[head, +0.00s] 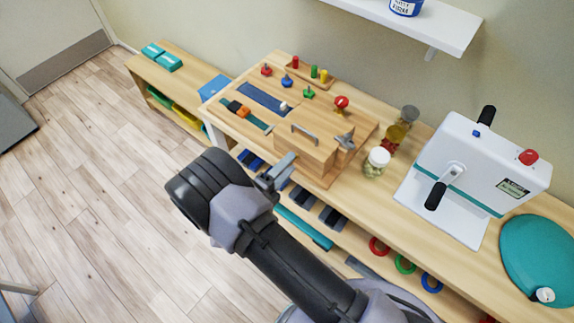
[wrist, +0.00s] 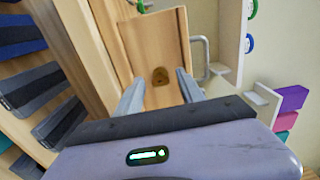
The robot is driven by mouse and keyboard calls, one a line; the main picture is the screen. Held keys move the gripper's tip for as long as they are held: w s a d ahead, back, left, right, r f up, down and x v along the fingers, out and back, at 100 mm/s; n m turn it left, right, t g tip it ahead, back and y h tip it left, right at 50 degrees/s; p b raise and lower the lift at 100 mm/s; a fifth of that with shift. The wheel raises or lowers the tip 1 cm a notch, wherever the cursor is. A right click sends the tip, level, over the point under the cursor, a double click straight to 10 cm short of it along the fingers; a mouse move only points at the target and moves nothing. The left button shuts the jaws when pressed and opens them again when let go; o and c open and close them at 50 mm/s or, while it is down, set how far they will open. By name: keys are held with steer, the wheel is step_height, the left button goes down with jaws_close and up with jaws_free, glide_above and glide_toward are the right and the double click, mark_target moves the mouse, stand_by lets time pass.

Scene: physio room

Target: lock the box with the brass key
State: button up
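The wooden box (head: 301,158) stands on the wooden table, with a grey bar handle on top. In the wrist view its pale wooden face (wrist: 150,40) is straight ahead, with a small brownish keyhole plate (wrist: 160,76) low on it. My gripper (head: 282,168) is in front of the box's near side. In the wrist view my gripper (wrist: 162,80) shows two grey fingers apart, one each side of the plate in the picture, with nothing seen held between them. Whether the fingertips touch the box cannot be told. I cannot make out a brass key in either view.
A grey star-shaped knob (head: 345,141) and a red knob (head: 341,102) stand beside the box. Jars (head: 377,162) and a white crank machine (head: 470,170) are to the right. A lower shelf (head: 345,246) holds coloured rings and dark weights. Open floor lies left.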

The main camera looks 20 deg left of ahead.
steer(key=p+v, duration=0.2)
steer(key=v, duration=1.5)
steer(key=shift+s, duration=0.2)
steer(key=w+d+r+m+g+h+b, duration=0.1)
steer(key=w+d+r+m+g, duration=0.2)
steer(key=d+r+m+g, duration=0.8)
steer(key=w+d+r+m+g+h+b, duration=0.1)
steer(key=w+d+r+m+g, duration=0.4)
steer(key=d+m, duration=0.7)
steer(key=s+d+r+m+t+y+b, duration=0.1)
steer(key=s+d+r+m+t+y, duration=0.1)
steer(key=m, duration=1.3)
steer(key=s+d+r+m+t+y+b, duration=0.1)
steer(key=s+d+r+m+t+y, duration=0.2)
steer(key=s+r+m+y, duration=0.4)
step_height(320, 180, up, 3)
steer(key=d+m+y, duration=0.1)
steer(key=m+y, duration=0.1)
steer(key=m, duration=0.7)
steer(key=shift+d, duration=0.3)
